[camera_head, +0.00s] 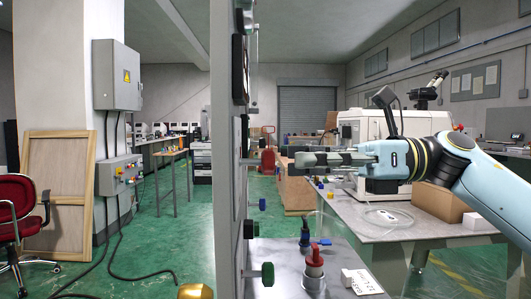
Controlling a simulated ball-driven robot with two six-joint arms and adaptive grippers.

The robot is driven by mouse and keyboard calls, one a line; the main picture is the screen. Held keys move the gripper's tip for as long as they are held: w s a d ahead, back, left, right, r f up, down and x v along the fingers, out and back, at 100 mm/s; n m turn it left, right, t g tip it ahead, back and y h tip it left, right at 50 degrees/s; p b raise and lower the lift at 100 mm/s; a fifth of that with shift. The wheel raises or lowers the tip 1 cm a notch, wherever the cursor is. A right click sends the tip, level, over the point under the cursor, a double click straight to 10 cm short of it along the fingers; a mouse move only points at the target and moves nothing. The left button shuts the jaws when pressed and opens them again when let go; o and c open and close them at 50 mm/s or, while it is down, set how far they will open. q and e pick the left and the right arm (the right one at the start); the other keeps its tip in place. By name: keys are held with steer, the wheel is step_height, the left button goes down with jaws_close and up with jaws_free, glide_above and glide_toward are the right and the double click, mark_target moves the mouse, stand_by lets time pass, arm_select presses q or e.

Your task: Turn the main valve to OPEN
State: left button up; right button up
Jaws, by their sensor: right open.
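A tall grey panel (224,150) stands nearly edge-on in the middle of the head view, so its front is mostly hidden. My right gripper (297,159) is open, seen side-on, pointing left toward the panel. Its fingertips appear empty, with a visible gap to the panel in the picture. My left gripper is not in view.
A grey bench below holds a red-topped fitting (314,262), a smaller dark fitting (305,233) and a white label card (362,282). A table with clear tubing (387,218) stands right. A red chair (19,205) and wall boxes (117,76) are left.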

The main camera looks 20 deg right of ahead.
mark_target(268, 160)
steer(key=p+x, duration=0.1)
steer(key=x, duration=0.4)
steer(key=shift+w+a, duration=0.1)
steer(key=shift+a, duration=0.2)
jaws_close()
